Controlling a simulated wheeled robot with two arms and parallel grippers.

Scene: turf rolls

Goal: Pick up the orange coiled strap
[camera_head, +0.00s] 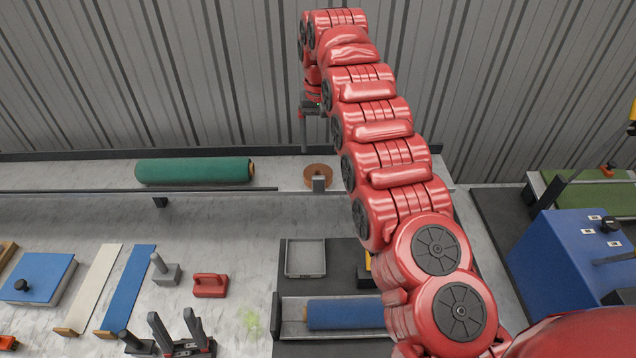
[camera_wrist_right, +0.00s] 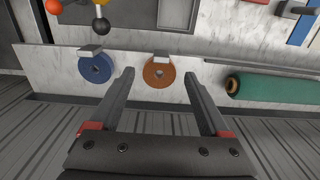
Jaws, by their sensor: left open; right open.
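The orange coiled strap (camera_head: 310,168) lies on the back shelf, right of the green roll, with a grey block at its front edge. In the right wrist view the orange coiled strap (camera_wrist_right: 158,83) shows between and beyond the fingertips. My right gripper (camera_head: 313,112) is open and empty above and behind the strap, apart from it; its two fingers (camera_wrist_right: 159,74) show in the wrist view. My left gripper (camera_head: 172,318) is open and empty at the bottom of the head view, far from the strap.
A green roll (camera_head: 194,170) lies left of the strap. A blue coil (camera_wrist_right: 92,72) sits beside it, hidden in the head view. A corrugated wall (camera_head: 150,70) stands behind the shelf. A grey tray (camera_head: 305,258) and a blue roll (camera_head: 345,314) lie nearer.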

